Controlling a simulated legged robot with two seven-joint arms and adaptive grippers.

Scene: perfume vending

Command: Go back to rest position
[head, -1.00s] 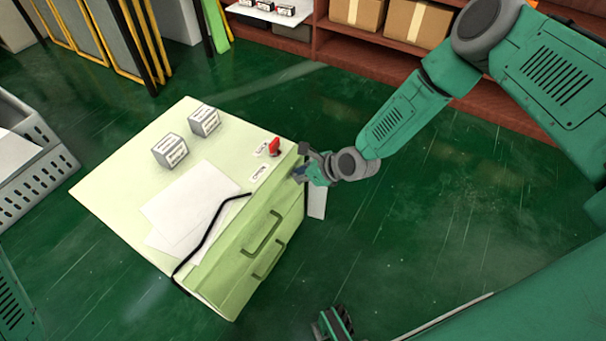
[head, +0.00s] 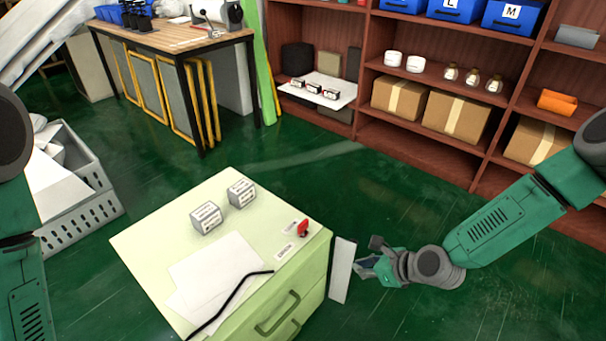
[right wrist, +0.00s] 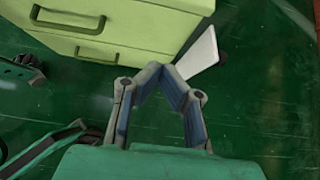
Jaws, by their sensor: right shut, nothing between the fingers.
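My right gripper (head: 368,266) is beside the right side of the pale green drawer cabinet (head: 140,243), apart from it and close to a white panel (head: 342,270). In the right wrist view my right gripper (right wrist: 157,75) has its blue-padded fingers meeting at the tips, with nothing between them. The cabinet's drawers (right wrist: 100,40) and the white panel (right wrist: 200,52) show ahead of it there. My left arm (head: 28,300) shows at the left edge of the head view, but its gripper does not show.
On the cabinet are two small labelled boxes (head: 206,218) (head: 241,193), papers (head: 215,270), a black cable (head: 232,301) and a red knob (head: 302,229). A grey crate (head: 85,205) stands left. Shelves (head: 425,165) and a workbench (head: 180,40) stand behind. Green floor is clear between.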

